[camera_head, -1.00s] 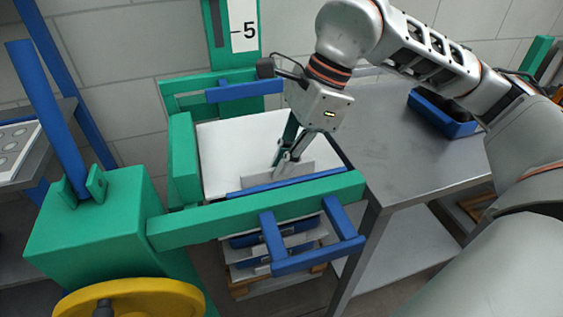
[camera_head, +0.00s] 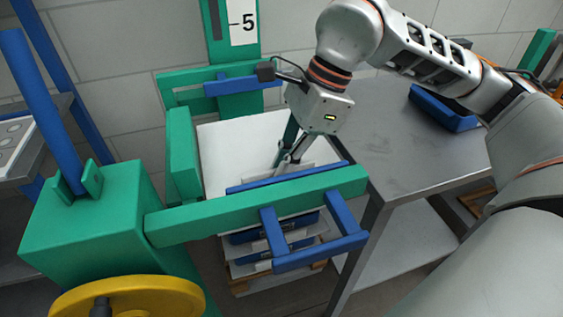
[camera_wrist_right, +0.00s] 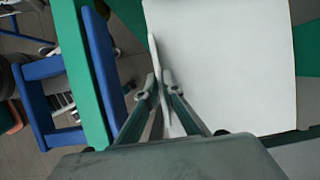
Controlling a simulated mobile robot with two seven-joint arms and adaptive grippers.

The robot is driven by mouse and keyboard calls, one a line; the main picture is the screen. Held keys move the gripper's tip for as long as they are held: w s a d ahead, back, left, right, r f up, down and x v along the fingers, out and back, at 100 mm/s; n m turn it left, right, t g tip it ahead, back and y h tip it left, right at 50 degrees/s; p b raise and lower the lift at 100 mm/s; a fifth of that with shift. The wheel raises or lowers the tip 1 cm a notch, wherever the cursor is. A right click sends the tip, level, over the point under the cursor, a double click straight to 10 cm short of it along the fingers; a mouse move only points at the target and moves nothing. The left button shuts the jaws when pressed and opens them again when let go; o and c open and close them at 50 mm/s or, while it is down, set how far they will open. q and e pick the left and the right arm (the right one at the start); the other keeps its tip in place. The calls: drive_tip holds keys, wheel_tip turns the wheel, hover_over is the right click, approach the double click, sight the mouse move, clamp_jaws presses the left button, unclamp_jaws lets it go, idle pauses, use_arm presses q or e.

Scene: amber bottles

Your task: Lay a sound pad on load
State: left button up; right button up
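The load appears as a white block (camera_head: 228,150) inside the green clamp frame (camera_head: 255,210); its broad face fills the right of the right wrist view (camera_wrist_right: 225,60). My right gripper (camera_head: 285,163) points down at the load's near edge. It is shut on a thin pale pad (camera_head: 308,168), which stands on edge. In the right wrist view the pad (camera_wrist_right: 155,62) shows nearly edge-on between the fingertips, along the load's left edge. The blue bar hides its lower part in the head view. I cannot tell whether pad and load touch. My left gripper is not in view.
The blue bar (camera_head: 285,178) runs along the near green arm, close to the pad. A steel table (camera_head: 415,150) with a blue bin (camera_head: 440,108) stands at right. A yellow handwheel (camera_head: 130,297) is at front left. Blue bins are stacked below the frame.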

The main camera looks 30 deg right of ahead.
drive_tip(key=o, duration=0.4)
drive_tip(key=v, duration=1.2)
